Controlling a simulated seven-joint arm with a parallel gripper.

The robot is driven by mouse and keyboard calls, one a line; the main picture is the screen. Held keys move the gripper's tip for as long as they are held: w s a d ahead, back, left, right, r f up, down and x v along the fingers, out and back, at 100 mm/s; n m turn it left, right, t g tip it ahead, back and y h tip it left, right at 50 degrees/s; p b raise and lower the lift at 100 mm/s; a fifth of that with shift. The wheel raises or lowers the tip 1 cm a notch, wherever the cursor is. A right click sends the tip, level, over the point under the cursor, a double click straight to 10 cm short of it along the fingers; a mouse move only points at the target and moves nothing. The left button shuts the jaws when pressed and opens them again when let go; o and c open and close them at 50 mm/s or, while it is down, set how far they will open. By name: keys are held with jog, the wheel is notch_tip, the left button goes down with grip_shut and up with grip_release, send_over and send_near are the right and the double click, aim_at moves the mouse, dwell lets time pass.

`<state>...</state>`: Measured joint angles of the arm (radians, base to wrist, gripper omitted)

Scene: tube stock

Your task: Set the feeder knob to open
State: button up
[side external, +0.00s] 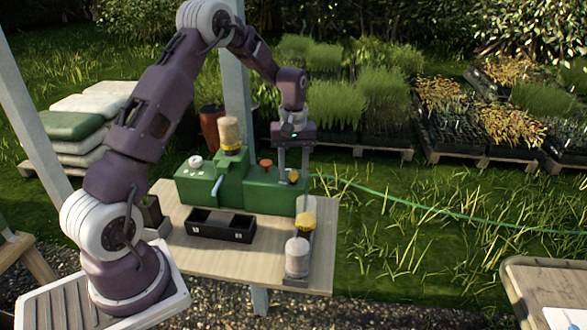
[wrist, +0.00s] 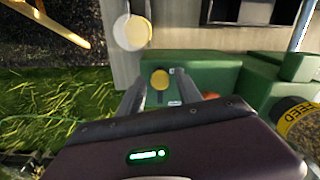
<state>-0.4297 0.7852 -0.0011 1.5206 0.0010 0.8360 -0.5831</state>
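The green feeder machine (side external: 240,190) stands along the back of the table. A small round yellow knob (side external: 293,176) sits on its right part; it also shows in the wrist view (wrist: 160,79), with small pale marks beside it. I cannot read the marks or tell the knob's setting. My gripper (side external: 293,182) points down over this knob. In the wrist view its fingers (wrist: 171,88) are apart with the knob in the gap; I cannot tell if either touches it. An orange-red knob (side external: 265,163) and a white knob (side external: 196,161) are further left on the machine.
A tan cylinder (side external: 229,133) stands on the machine; its yellow band reads FEED in the wrist view (wrist: 299,124). A black tray (side external: 221,235) lies on the table (side external: 190,260). A pale container (side external: 298,258) with a yellow top (side external: 304,222) stands at the front right.

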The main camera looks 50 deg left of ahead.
grip_shut()
dwell(1.2)
